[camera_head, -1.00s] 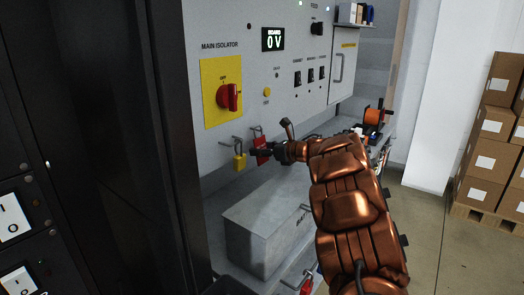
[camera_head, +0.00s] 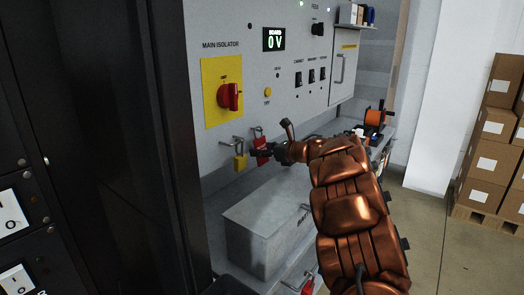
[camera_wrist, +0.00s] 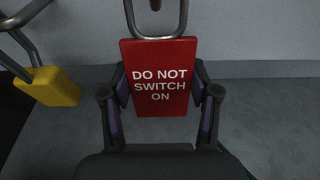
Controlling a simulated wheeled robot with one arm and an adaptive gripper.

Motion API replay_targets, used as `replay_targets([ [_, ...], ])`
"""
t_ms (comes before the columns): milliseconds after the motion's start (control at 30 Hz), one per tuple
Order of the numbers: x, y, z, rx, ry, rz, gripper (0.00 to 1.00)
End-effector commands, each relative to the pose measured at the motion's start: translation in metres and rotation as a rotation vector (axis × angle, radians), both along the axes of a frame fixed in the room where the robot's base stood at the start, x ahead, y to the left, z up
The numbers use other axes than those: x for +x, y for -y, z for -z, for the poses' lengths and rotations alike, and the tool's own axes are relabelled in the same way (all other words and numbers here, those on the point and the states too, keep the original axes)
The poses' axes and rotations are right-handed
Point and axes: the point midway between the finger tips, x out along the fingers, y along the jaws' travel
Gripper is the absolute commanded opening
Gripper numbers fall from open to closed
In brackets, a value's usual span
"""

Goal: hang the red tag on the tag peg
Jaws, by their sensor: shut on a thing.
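The red tag (camera_head: 261,146), lettered "DO NOT SWITCH ON", is upright between the fingers of my gripper (camera_wrist: 158,95). In the wrist view the tag (camera_wrist: 158,58) faces me, with one finger at each side edge. A grey metal loop (camera_wrist: 131,20) rises from its top and leaves the upper edge of the view. In the head view my gripper (camera_head: 264,153) is at the panel, just right of the yellow padlock (camera_head: 239,162). A small peg (camera_head: 257,130) shows right above the tag; I cannot tell whether the loop is around it.
The yellow padlock hangs close on the left, also in the wrist view (camera_wrist: 54,87). The red isolator handle (camera_head: 229,96) is above it. A grey box (camera_head: 262,215) stands on the shelf below my arm. Another red item (camera_head: 307,286) is low at the front.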

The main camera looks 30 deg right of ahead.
Motion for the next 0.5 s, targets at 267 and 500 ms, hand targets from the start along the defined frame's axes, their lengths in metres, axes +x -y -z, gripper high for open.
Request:
replay_targets([
  [267, 0.0000, 0.0001, 0.0019, 0.000, 0.000, 0.000, 0.27],
  [500, 0.0000, 0.0000, 0.0020, 0.000, 0.000, 0.000, 0.74],
])
